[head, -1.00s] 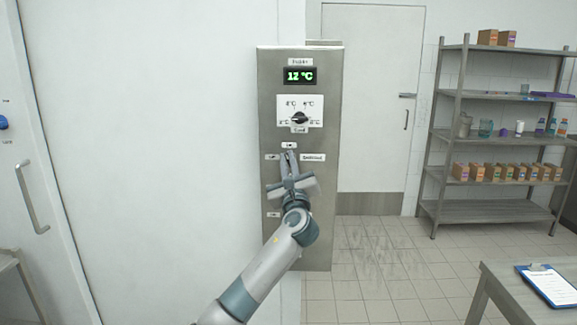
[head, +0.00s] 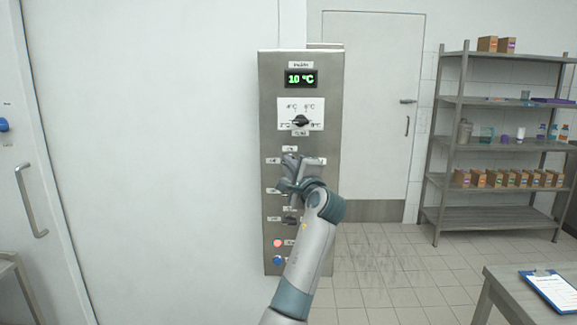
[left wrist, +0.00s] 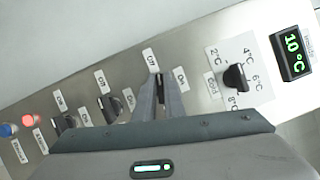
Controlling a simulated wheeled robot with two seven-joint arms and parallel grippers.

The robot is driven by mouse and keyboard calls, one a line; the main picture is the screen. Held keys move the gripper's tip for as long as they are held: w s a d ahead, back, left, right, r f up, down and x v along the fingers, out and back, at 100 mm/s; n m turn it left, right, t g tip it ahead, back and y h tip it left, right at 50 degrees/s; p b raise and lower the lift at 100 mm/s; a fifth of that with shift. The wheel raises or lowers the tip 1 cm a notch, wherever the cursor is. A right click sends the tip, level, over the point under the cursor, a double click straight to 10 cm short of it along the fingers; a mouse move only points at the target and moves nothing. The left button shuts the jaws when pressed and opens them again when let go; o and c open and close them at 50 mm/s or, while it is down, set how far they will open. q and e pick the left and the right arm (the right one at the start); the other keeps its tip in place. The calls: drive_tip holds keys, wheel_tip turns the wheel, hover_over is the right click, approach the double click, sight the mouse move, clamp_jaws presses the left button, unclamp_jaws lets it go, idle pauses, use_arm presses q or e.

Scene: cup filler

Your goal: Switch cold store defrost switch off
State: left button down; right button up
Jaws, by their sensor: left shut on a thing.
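A tall grey metal control panel (head: 265,130) stands against the wall in the head view. My left gripper (head: 290,161) is at its uppermost small switch, below the temperature dial. In the left wrist view, my left gripper (left wrist: 160,88) is shut on this small black switch (left wrist: 160,82), with its two fingers on either side. An "Off" label (left wrist: 150,58) and an "On" label (left wrist: 181,78) are near it. Two similar black switches (left wrist: 108,107) (left wrist: 63,123) are farther down the panel. I cannot read which switch is the defrost one. My right gripper is out of view.
The panel also has a green display (head: 300,78) reading 10 °C, a temperature dial (head: 300,121), a lit red light (head: 277,243) and a blue button (head: 278,260). A shelf rack (head: 437,150) and a table (head: 505,290) are at the right. The floor between is free.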

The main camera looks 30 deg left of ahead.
use_arm(q)
drive_tip(key=shift+n+g+h, duration=0.3)
drive_tip(key=shift+n+g, duration=0.1)
drive_tip(key=shift+n, duration=0.9)
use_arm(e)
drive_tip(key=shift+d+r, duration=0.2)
use_arm(q)
drive_tip(key=shift+f, duration=0.1)
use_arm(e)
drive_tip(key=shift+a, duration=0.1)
use_arm(q)
drive_tip(key=c, duration=1.8)
unclamp_jaws()
drive_tip(key=shift+c, duration=0.2)
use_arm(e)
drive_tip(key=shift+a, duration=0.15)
use_arm(q)
drive_tip(key=shift+s, duration=0.1)
